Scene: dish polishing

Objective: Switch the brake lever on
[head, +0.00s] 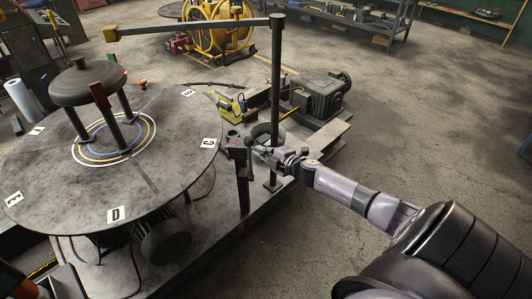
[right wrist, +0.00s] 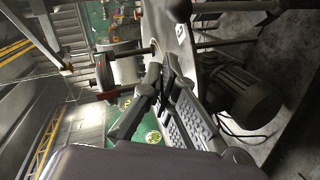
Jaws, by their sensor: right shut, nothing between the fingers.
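My right gripper (head: 262,151) is at the control post (head: 243,185) beside the round table. It is shut and empty; its fingers also show in the right wrist view (right wrist: 162,78). A small dark lever with a round knob (head: 248,142) appears at the top of the post, just left of the fingertips. A dark ball knob (right wrist: 178,9) shows at the top edge of the right wrist view, apart from the fingers. I cannot tell for sure which part is the brake lever, or whether the fingers touch it. My left gripper is not in view.
The large round table (head: 45,190) with lettered labels fills the left. A tall pole (head: 276,90) with a long horizontal beam (head: 190,27) stands behind my right gripper. A motor (head: 322,95) sits on the base beyond. Floor at the right is clear.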

